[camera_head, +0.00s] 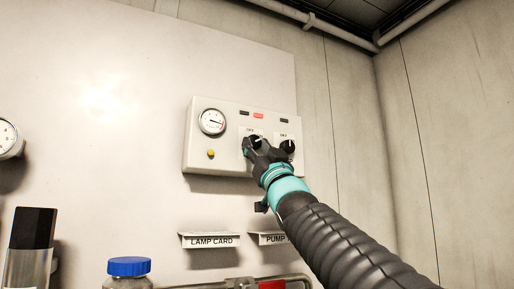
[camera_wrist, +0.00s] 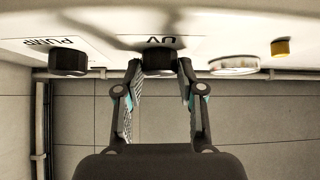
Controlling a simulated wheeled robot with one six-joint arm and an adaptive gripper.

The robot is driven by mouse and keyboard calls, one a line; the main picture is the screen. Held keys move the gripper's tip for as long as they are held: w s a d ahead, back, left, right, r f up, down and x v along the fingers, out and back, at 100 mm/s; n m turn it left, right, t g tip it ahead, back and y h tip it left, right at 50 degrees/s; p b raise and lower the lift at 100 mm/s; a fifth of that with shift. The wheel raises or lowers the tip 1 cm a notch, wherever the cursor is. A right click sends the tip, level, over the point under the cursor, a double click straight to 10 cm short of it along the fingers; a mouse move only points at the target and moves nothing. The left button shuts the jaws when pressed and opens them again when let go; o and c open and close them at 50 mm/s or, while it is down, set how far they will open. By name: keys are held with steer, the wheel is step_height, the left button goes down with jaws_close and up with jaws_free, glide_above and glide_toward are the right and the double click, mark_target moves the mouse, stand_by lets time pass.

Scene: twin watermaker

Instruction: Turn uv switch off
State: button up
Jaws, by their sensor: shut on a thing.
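The UV switch is a round black knob (camera_wrist: 159,62) under a "UV" label in the wrist view. My gripper (camera_wrist: 159,75) has one finger on each side of this knob and is shut on it. In the head view my gripper (camera_head: 257,148) reaches the front of the white control panel (camera_head: 230,172). The UV knob (camera_head: 255,142) is partly hidden there by my fingers. Its exact pointer position cannot be told.
The black pump knob (camera_wrist: 68,62) sits close beside the gripped knob; it also shows in the head view (camera_head: 287,146). A gauge (camera_head: 212,122) and a yellow button (camera_head: 211,154) are on the panel's left. Label holders (camera_head: 209,241) and a blue-capped bottle (camera_head: 129,267) are below.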

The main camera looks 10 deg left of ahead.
steer(key=shift+r+n+g+y+p, duration=0.1)
steer(key=shift+n+g+y+p, duration=0.3)
steer(key=shift+n+y, duration=0.25)
steer(key=shift+w+d+n+g+y+p, duration=0.15)
steer(key=shift+n+g+y+p, duration=0.25)
steer(key=shift+n+g+y, duration=0.45)
steer(key=n+g+y, duration=0.1)
steer(key=n+g, duration=0.1)
steer(key=n, duration=0.1)
steer(key=shift+n, duration=0.4)
steer(key=shift+w+d+n+g+y, duration=0.15)
steer(key=shift+n+g+y, duration=0.45)
steer(key=shift+n+g, duration=1.45)
steer(key=shift+w+d+n+g+y, duration=0.1)
steer(key=shift+n+g+y, duration=0.5)
steer(key=shift+n+g, duration=1.4)
steer(key=shift+s+n, duration=0.1)
steer(key=shift+n, duration=0.35)
steer(key=shift+r, duration=0.1)
steer(key=o, duration=1.1)
steer(key=shift+o, duration=0.2)
